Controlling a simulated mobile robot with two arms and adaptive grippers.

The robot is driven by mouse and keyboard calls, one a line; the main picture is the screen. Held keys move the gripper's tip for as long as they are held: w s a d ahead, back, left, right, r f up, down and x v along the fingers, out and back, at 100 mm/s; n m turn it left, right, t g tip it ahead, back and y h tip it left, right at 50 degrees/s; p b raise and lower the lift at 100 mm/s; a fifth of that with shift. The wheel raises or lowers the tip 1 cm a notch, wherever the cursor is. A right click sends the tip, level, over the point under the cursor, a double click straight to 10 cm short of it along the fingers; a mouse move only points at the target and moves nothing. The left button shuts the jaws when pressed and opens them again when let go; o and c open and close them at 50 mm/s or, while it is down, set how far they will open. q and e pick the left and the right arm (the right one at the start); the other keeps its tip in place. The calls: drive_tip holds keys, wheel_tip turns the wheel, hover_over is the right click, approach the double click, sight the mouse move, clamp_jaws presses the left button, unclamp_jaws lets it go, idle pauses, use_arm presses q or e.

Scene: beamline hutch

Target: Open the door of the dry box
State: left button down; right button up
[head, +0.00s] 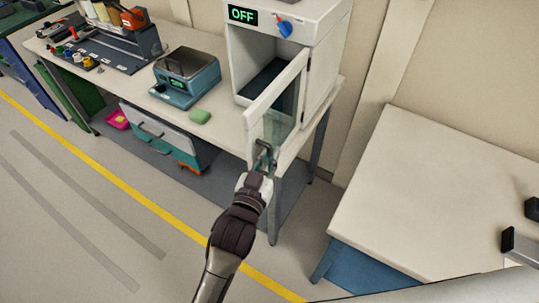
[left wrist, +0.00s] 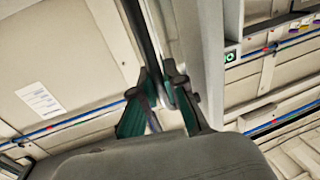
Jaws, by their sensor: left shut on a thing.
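The dry box (head: 318,40) is a white cabinet at the right end of the bench, with a green OFF display and a blue knob on top. Its door (head: 277,92), a white frame with a clear pane, stands swung out towards me, and the dark interior shows to its left. My left gripper (head: 263,160) is at the lower outer part of the door, shut on the door handle. In the left wrist view the gripper's green fingers (left wrist: 163,98) close around a dark bar, the handle (left wrist: 143,38).
A teal scale (head: 187,78) and a green lump (head: 200,116) sit on the bench left of the box. The floor in front is clear.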

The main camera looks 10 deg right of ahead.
use_arm(q)
drive_tip(key=shift+a+r, duration=0.1)
drive_tip(key=c, duration=1.5)
unclamp_jaws()
drive_tip(key=v, duration=1.2)
use_arm(e)
drive_tip(key=shift+d, duration=0.2)
use_arm(q)
drive_tip(key=shift+w, duration=0.1)
